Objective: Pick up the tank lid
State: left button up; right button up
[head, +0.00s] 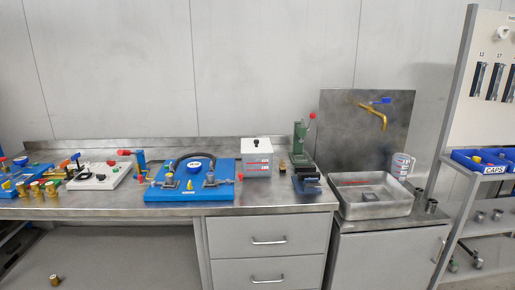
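The tank (257,168) is a pale, see-through box with red marks on its front. It stands on the steel bench, right of the blue board. Its lid (248,147) is flat and white with a small black knob (256,142) on top. The lid appears to lie level on the tank. Neither of my grippers is in view.
Left of the tank is a blue board (160,193) with valves and a hose. Right of it stand a small brass and black item (283,166) and a green press (300,138) with a red-tipped lever. Farther right is a sink (350,208). The bench front (270,196) is clear.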

aim_at(249, 146)
jog(key=z, duration=0.4)
jog(key=i+j+z, duration=0.25)
jog(key=z, duration=0.2)
jog(key=i+j+z, duration=0.2)
jog(key=j+z, duration=0.3)
